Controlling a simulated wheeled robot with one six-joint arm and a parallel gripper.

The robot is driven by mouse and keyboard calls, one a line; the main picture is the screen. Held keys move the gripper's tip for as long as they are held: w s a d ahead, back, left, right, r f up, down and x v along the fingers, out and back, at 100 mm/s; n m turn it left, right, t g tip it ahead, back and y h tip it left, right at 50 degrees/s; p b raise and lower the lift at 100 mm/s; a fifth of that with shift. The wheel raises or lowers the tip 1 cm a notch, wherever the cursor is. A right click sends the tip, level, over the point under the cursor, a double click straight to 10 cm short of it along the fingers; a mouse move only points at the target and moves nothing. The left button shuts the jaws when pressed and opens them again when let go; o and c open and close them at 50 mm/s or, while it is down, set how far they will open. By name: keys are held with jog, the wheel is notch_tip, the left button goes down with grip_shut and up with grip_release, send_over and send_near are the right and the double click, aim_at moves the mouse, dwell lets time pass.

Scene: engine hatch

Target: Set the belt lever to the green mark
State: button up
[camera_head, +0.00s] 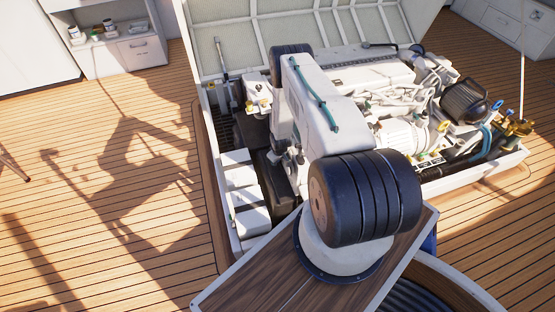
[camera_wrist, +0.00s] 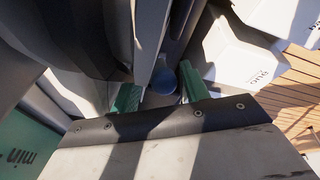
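In the wrist view, my gripper (camera_wrist: 160,92) shows two green finger pads standing apart. The green mark cannot be made out for certain. In the head view my own arm covers the middle of the hatch and hides the gripper. A thin upright rod (camera_head: 222,60) stands at the hatch's back left; I cannot tell if it is the lever.
The open engine hatch (camera_head: 213,180) holds white boxes (camera_head: 240,177) at left and hoses and a dark rounded part (camera_head: 464,101) at right. In the wrist view a white lettered block (camera_wrist: 240,55) is close on the right and a green "min" panel (camera_wrist: 25,145) on the left.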

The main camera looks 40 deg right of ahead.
jog(key=shift+w+a+r, duration=0.1)
jog(key=shift+a+r, duration=0.05)
jog(key=shift+a, duration=0.05)
jog(key=d+v, duration=0.1)
jog(key=v, duration=0.6)
jog(key=shift+a+r, duration=0.25)
jog(key=shift+a, duration=0.15)
